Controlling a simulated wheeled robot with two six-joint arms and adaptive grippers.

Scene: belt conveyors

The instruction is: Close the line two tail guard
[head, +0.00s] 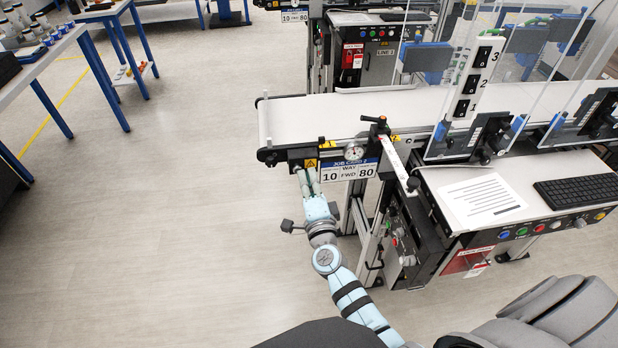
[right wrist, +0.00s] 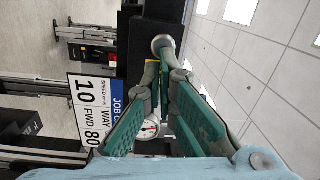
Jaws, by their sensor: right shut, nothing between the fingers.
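The line two conveyor (head: 330,110) runs across the head view, with its tail end at the left. A dark part with a yellow warning label (head: 304,163) sits under this end. It looks like the tail guard, but I cannot tell how far open it is. My right gripper (head: 303,178) is just below the label, with its fingers pointing up at it. My left gripper is not in view.
A job card sign (head: 348,170) and a round gauge (head: 353,152) are just right of my gripper. The sign also shows in the wrist view (right wrist: 92,112). A control desk (head: 430,180) stands to the right. The floor to the left is clear up to blue-legged tables (head: 125,45).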

